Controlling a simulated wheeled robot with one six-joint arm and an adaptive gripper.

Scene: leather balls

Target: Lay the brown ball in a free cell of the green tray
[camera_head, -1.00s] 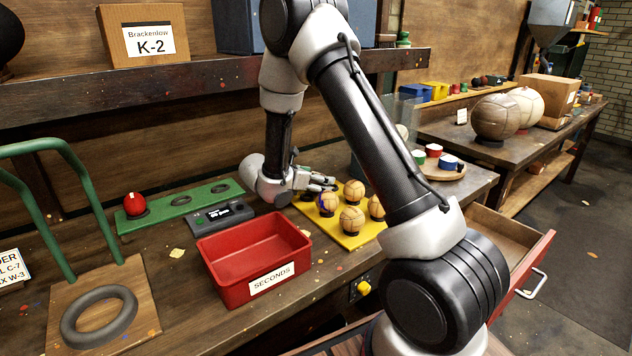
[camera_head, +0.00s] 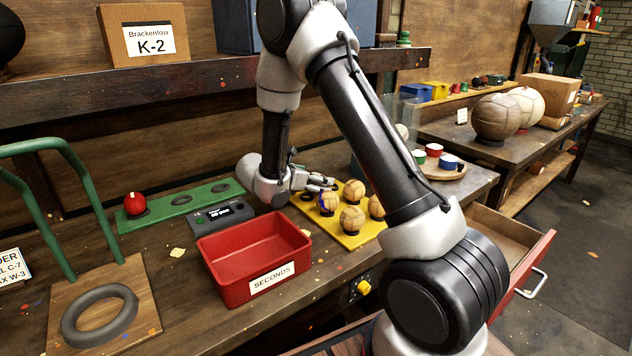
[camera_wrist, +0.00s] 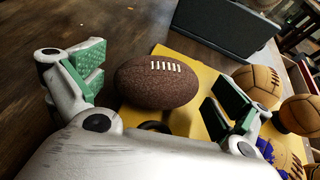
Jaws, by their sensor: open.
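The brown ball (camera_wrist: 158,82), an oval football with white laces, lies between the spread fingers of my gripper (camera_wrist: 150,92) in the wrist view, over the yellow tray (camera_wrist: 180,120). The fingers are apart from it on both sides. In the head view my gripper (camera_head: 318,182) is low at the back left of the yellow tray (camera_head: 352,241); the brown ball cannot be made out there. The green tray (camera_head: 160,207) is a long strip further left. A red ball (camera_head: 134,204) sits in its left cell; its middle cell (camera_head: 182,199) and right cell (camera_head: 220,188) are empty.
Several tan balls (camera_head: 351,219) stand on the yellow tray beside my gripper. A grey device with a display (camera_head: 222,215) lies in front of the green tray. An empty red bin (camera_head: 250,262) labelled SECONDS stands at the front.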

